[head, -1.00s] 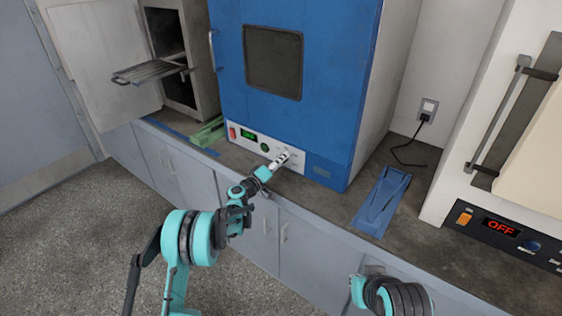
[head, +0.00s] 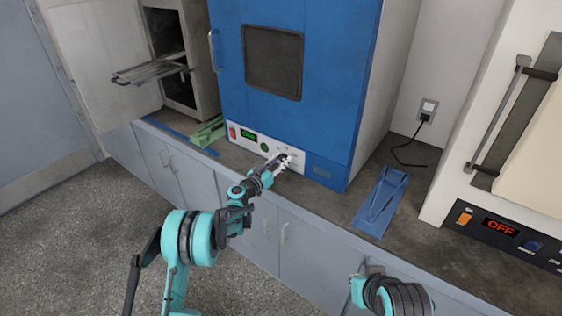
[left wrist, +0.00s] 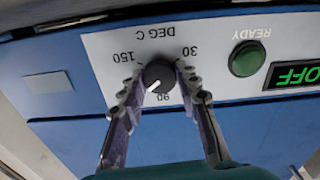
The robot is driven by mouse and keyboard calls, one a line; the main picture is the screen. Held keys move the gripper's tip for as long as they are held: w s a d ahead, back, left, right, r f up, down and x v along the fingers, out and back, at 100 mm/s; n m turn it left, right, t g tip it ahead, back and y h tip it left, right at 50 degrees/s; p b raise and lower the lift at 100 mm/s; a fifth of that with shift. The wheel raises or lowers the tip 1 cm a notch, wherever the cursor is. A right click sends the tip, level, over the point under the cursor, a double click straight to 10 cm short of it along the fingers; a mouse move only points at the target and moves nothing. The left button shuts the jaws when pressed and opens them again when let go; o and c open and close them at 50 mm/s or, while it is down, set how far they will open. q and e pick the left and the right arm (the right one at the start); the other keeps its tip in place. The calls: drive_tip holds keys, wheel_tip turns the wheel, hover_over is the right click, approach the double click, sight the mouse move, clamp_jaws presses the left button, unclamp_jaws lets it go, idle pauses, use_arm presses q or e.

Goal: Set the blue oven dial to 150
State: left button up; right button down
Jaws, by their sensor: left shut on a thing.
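The blue oven (head: 340,90) stands in the middle of the counter, with a white control panel along its lower front. My right gripper is out of view; only part of that arm shows.
A green READY button (left wrist: 247,59) and a green display (left wrist: 297,75) reading OFF sit beside the dial. A blue tray-like object (head: 381,203) lies right of the oven. A white appliance with a red OFF display (head: 501,227) stands far right. An open cabinet (head: 176,60) stands left.

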use_arm(q)
drive_tip(key=m, duration=0.6)
drive_tip(key=shift+m, duration=0.3)
drive_tip(key=m, duration=0.6)
drive_tip(key=shift+m, duration=0.4)
drive_tip(key=o, duration=1.2)
drive_tip(key=shift+c, duration=0.2)
drive_tip(key=shift+s, duration=0.1)
drive_tip(key=v, duration=1.2)
